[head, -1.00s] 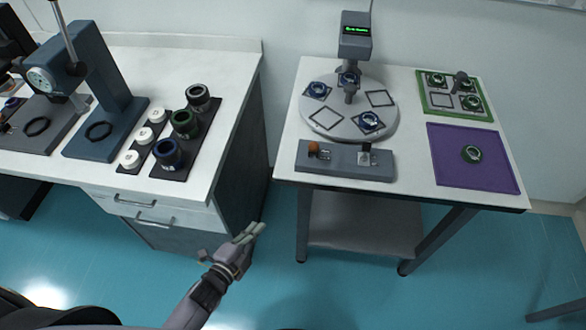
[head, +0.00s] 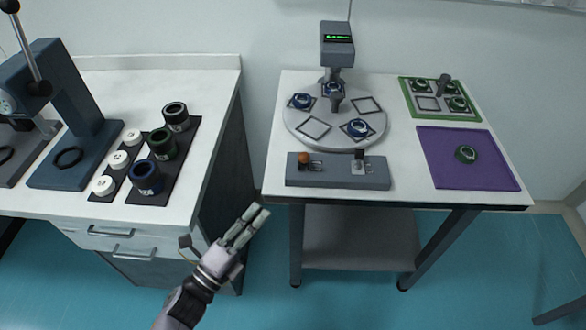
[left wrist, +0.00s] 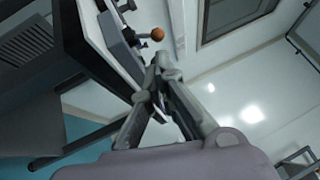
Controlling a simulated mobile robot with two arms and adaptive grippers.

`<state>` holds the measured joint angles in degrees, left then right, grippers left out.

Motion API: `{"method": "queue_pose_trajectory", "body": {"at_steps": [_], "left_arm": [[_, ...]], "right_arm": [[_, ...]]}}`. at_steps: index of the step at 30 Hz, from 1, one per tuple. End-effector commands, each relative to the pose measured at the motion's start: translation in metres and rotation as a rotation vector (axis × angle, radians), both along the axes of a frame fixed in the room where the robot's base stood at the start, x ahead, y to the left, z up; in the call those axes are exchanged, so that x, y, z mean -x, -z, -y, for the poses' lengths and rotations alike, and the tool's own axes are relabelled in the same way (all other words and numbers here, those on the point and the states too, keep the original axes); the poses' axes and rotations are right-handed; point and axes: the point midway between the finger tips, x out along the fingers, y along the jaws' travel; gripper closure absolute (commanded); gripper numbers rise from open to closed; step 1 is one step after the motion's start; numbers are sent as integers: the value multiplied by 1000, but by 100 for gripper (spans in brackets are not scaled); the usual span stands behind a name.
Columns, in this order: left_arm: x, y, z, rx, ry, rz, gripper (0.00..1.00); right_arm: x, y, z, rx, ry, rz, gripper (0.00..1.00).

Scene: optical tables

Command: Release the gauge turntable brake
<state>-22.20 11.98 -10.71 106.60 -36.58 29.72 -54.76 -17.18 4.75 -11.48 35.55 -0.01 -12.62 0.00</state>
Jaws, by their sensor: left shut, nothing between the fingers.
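In front is a grey control bar (head: 335,180) with an orange knob (head: 304,159) at left and a dark-topped lever (head: 359,156) at right; I cannot tell which is the brake. The orange knob also shows in the left wrist view (left wrist: 157,34). My left gripper (head: 256,214) is shut and empty, short of the table's front left corner. My right gripper is not seen.
The left bench (head: 215,85) holds a lever press (head: 75,110), white pucks and dark ring parts (head: 146,176). A floor gap separates it from the right table (head: 400,78). A purple mat (head: 440,165) and green-edged tray (head: 417,107) lie at the right.

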Motion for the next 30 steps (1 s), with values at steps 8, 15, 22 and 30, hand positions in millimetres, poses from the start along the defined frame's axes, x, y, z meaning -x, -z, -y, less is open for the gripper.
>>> {"method": "queue_pose_trajectory", "body": {"at_steps": [8,15,22,30], "left_arm": [[-43,-18,29,3,0,2,100],[-82,-29,56,2,-1,0,100],[-103,-33,70,1,0,-1,100],[-106,-32,73,0,0,-1,100]], "right_arm": [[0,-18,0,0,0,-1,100],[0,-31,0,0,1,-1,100],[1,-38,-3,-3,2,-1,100],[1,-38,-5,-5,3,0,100]]}}
